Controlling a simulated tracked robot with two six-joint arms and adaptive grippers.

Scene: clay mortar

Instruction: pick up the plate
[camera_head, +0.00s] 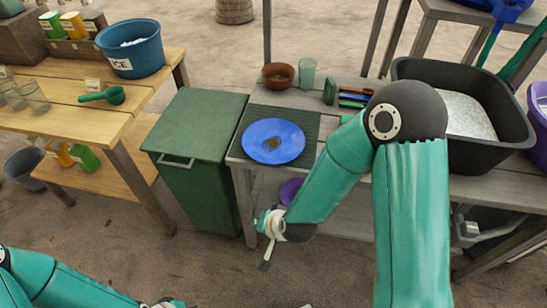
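The blue plate (290,134) lies flat on a dark ribbed mat (304,115) at the left end of the grey table. A brownish patch shows in its middle. My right gripper (263,250) hangs in front of the table's front edge, lower in the picture than the plate and apart from it. A dark finger points down, but its opening is not clear. My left arm comes in at the bottom left; only a sliver of my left gripper (163,303) shows at the bottom edge, and its fingers are cut off.
A green lidded bin (195,125) stands left of the grey table. A terracotta bowl (278,75) and a greenish glass (307,72) stand behind the plate. A black tub (510,115) is at the right. A purple object (290,191) sits on the lower shelf.

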